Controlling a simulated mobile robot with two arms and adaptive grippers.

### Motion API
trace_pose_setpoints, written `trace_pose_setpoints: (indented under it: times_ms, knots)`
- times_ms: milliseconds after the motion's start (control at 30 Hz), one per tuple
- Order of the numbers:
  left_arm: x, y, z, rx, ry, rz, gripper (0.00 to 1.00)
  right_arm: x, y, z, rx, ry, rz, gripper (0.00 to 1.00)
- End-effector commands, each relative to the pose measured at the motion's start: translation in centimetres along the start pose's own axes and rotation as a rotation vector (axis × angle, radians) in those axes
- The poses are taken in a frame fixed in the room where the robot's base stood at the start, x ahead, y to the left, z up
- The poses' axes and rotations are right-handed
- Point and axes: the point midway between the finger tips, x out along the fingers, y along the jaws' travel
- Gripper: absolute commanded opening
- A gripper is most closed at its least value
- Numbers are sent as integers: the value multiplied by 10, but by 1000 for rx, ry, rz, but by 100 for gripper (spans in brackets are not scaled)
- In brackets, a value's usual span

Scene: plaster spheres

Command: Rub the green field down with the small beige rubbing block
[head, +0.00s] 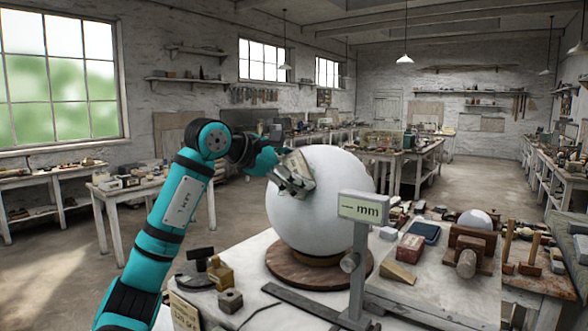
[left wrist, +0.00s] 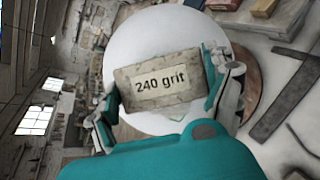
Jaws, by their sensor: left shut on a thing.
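My left gripper (head: 290,180) reaches in from the left to the upper left side of a large white plaster sphere (head: 335,205). It is shut on a beige-grey block (head: 299,168). In the left wrist view the block (left wrist: 160,82), marked "240 grit", sits between both fingers (left wrist: 162,90) in front of the sphere (left wrist: 150,40). I cannot tell whether the block touches the sphere. A faint pale green patch (left wrist: 172,118) shows just below the block; the rest of any green field is hidden. My right gripper is not in view.
The sphere rests on a round brown base (head: 290,270) on a pale table. A gauge post marked "mm" (head: 362,209) stands close at its right. Small blocks (head: 230,300) lie front left. Tools and a wooden clamp (head: 468,252) crowd the right.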

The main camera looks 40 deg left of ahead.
Motion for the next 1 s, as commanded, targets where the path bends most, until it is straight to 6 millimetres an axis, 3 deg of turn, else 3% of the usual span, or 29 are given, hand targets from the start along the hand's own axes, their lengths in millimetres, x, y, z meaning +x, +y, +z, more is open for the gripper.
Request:
trace_pose_setpoints:
  times_ms: [567, 1000]
  knots:
    - [7, 1, -3, 0, -2, 2, 37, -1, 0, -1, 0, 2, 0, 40]
    - [8, -17, -5, 2, 1, 0, 37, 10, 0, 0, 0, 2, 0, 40]
